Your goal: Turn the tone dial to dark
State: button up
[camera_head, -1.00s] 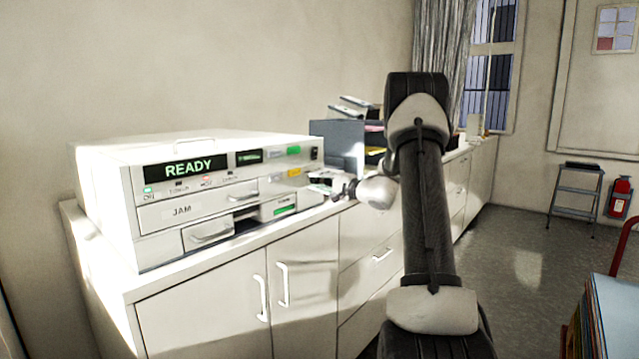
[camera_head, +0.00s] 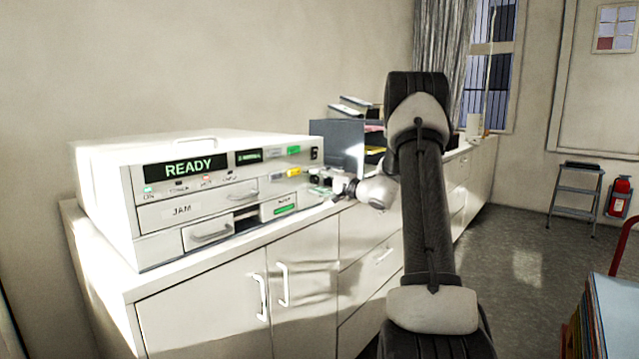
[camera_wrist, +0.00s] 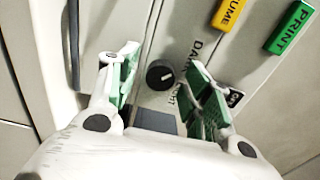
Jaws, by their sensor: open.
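The tone dial is a small round black knob (camera_wrist: 160,75) with a light pointer mark, between partly covered "DARK" and "LIGHT" lettering in the wrist view. It sits on the front panel of the white copier (camera_head: 160,245), whose display reads READY. My gripper (camera_wrist: 158,88) is open, with its green-padded fingers on either side of the dial in the picture. I cannot tell whether either finger touches it. In the head view my gripper (camera_head: 325,180) is at the copier's right end, and the dial cannot be made out there.
A yellow button (camera_wrist: 230,14) and a green PRINT button (camera_wrist: 289,28) are near the dial. The copier stands on a white cabinet (camera_head: 205,315). A grey paper organiser (camera_head: 337,140) stands behind my gripper.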

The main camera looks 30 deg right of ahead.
jog(key=v, duration=1.2)
jog(key=s+a+f+m+g+y, duration=0.1)
jog(key=s+a+f+g, duration=0.3)
jog(key=f, duration=0.4)
jog(key=s+a+f+n+g, duration=0.1)
jog(key=s+a+g, duration=0.3)
jog(key=s, duration=0.4)
jog(key=s+a+f+n+g, duration=0.1)
jog(key=s+a+n+g, duration=0.2)
jog(key=s, duration=0.4)
jog(key=s+a+r+n+g+h, duration=0.2)
jog(key=s+a+r+n+h, duration=0.15)
jog(key=s, duration=0.55)
jog(key=s+a+r+n+g+h, duration=0.2)
jog(key=s+r+n+h, duration=0.2)
jog(key=s, duration=0.4)
jog(key=a+r+n, duration=0.1)
jog(key=a+r+n+t, duration=0.2)
jog(key=a+r, duration=0.1)
jog(key=shift+s, duration=0.3)
